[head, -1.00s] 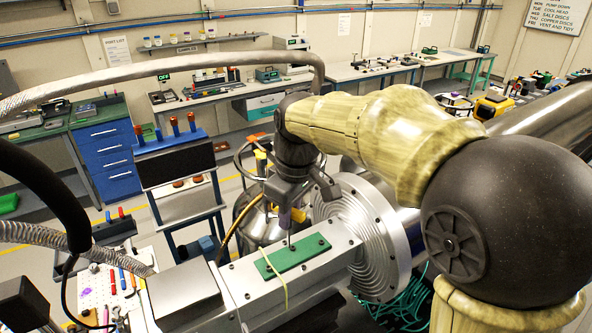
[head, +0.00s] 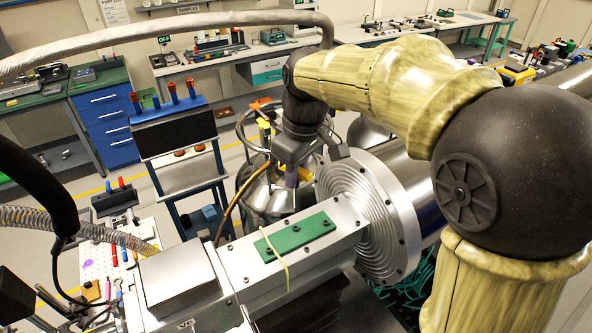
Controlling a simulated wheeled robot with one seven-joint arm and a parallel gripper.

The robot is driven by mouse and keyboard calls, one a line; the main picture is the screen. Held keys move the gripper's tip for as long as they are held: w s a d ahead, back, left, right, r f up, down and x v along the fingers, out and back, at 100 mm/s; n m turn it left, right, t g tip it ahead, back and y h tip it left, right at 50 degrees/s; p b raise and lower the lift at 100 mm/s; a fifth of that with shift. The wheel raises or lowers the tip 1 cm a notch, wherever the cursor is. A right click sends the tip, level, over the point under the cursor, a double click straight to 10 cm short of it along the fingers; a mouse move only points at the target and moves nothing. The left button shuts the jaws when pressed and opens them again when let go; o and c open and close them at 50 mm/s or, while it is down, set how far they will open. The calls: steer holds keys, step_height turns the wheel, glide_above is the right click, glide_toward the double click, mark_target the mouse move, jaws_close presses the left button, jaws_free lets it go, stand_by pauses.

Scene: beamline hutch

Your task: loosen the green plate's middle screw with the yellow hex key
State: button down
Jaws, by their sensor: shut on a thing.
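The green plate (head: 312,234) lies on the metal beam housing. Dark screws show along it, the middle screw (head: 296,229) near its centre. My gripper (head: 291,172) is above and behind the plate in the picture, pointing down. The tool's tip appears above the plate, apart from the middle screw.
A pale yellow cord (head: 285,262) crosses the plate's left part. A ridged round flange (head: 375,215) stands close on the right. A blue tool rack (head: 170,108) stands to the left. A braided hose (head: 150,42) arches overhead.

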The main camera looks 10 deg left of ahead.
mark_target(296, 189)
steer(key=shift+s+f+b, duration=0.1)
steer(key=shift+f+b, duration=2.5)
steer(key=shift+f, duration=0.5)
steer(key=shift+m+p, duration=0.35)
steer(key=shift+m, duration=1.65)
steer(key=shift+m+t+p, duration=0.3)
steer(key=shift+m, duration=0.7)
steer(key=shift+m+h, duration=0.3)
steer(key=shift+m, duration=0.7)
